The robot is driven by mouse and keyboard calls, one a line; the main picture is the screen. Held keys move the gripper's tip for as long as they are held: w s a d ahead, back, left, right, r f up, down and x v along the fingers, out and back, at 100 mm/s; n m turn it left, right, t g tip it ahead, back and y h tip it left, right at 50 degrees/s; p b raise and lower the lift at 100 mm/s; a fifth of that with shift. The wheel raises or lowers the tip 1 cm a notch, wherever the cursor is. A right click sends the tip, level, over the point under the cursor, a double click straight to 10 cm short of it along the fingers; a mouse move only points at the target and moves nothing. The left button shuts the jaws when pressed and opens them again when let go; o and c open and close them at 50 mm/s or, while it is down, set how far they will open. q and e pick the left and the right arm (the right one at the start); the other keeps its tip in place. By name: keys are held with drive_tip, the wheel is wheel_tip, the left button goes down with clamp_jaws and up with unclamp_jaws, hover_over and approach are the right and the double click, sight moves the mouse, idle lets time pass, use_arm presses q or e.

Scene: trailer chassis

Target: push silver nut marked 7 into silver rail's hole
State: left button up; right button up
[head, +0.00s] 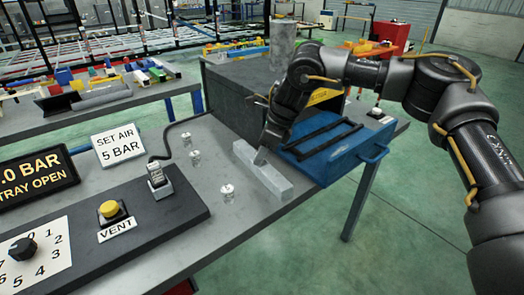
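The silver rail (275,182) is a pale grey bar lying on the grey table. Three small silver nuts stand to its left: one at the back (186,138), one in the middle (195,157) and one nearer the front (227,192). Their markings are too small to read, so I cannot tell which is 7. My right gripper (261,157) points down at the rail's middle, touching it or just above it. Its fingers are small and partly hidden, so its opening is unclear. The rail's hole is not discernible. My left gripper is out of view.
A blue tray (340,158) with black bars sits right of the rail, before a dark box (232,108). A black control panel (150,222) with a yellow VENT button (109,209) and dial (22,249) lies front left. Signs (118,146) stand behind it.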

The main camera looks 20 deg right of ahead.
drive_tip(key=shift+o, duration=0.7)
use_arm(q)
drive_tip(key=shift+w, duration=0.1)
use_arm(e)
drive_tip(key=shift+r, duration=0.1)
drive_tip(key=shift+r, duration=0.2)
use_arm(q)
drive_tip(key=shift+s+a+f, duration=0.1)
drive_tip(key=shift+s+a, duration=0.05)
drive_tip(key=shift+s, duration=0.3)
use_arm(e)
drive_tip(key=v, duration=1.1)
drive_tip(key=shift+s+d+r, duration=0.15)
drive_tip(key=shift+d+r, duration=0.1)
drive_tip(key=shift+r, duration=0.1)
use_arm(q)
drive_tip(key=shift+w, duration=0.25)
